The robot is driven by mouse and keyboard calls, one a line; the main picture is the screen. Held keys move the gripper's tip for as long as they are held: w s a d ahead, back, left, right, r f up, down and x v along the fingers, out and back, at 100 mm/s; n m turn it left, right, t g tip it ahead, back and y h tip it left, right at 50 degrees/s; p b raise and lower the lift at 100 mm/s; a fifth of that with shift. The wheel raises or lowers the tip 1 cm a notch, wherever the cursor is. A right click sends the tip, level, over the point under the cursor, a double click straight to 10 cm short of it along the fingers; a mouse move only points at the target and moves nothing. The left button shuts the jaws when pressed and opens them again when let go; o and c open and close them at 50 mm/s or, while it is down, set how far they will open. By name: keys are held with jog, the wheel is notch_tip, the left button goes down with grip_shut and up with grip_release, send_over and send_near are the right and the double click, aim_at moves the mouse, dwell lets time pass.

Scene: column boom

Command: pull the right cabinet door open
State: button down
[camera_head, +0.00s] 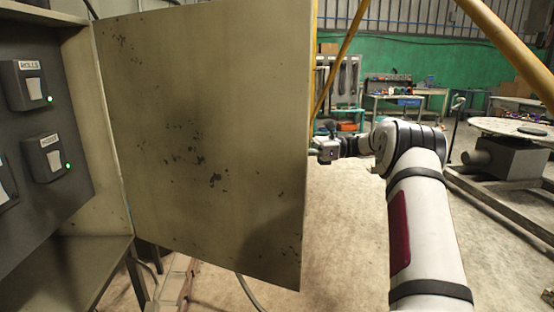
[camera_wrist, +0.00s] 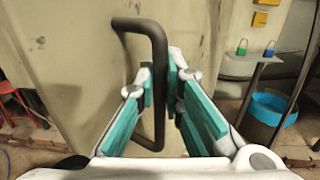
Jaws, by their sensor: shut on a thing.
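The right cabinet door (camera_head: 205,140) is a beige, scuffed panel with dark chips. It stands swung wide open, hinged at its left side beside the cabinet (camera_head: 110,240). My gripper (camera_wrist: 160,85) is shut on the dark bar handle (camera_wrist: 142,25) of the door, with its teal-padded fingers on either side of the bar. In the head view my wrist is at the door's free right edge, and the fingers and handle are hidden behind the door. The door's handle side (camera_wrist: 70,60) fills the left of the wrist view.
Inside the cabinet are switch boxes (camera_head: 28,85) with green lights. A yellow slanted beam (camera_head: 510,50) crosses the upper right. A round table (camera_head: 510,128) stands at the right. A blue bin (camera_wrist: 268,110) shows in the wrist view. Concrete floor around my arm is clear.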

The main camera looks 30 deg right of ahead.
jog(key=shift+w+d, duration=0.4)
jog(key=shift+d, duration=0.05)
jog(key=c, duration=1.7)
grip_release()
jog(key=v, duration=0.7)
jog(key=shift+d, duration=0.2)
